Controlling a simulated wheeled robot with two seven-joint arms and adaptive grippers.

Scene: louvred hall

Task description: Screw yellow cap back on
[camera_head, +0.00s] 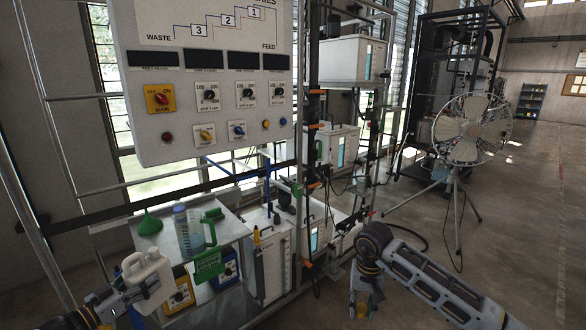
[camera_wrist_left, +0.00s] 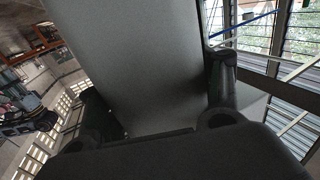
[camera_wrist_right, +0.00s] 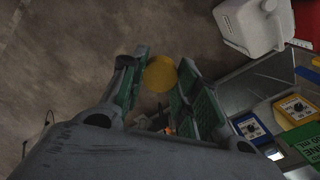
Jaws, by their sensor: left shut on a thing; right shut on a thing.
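A white jug (camera_head: 148,278) is at the lower left of the head view, with its open neck at the top. My left gripper (camera_head: 118,302) is shut on it; the jug's pale wall (camera_wrist_left: 140,60) fills the space between the fingers in the left wrist view. My right gripper (camera_head: 362,290) is shut on the yellow cap (camera_wrist_right: 159,74), which shows between its fingertips. The cap is well to the right of the jug, apart from it. The jug also shows at the upper right of the right wrist view (camera_wrist_right: 250,25).
A metal bench (camera_head: 232,230) carries a green funnel (camera_head: 149,224), a clear bottle (camera_head: 186,232) and a green-handled item (camera_head: 212,225). Yellow (camera_head: 180,294) and blue (camera_head: 227,270) units sit below. A control panel (camera_head: 205,100) hangs above. Floor at right is open, with a tripod fan (camera_head: 472,130).

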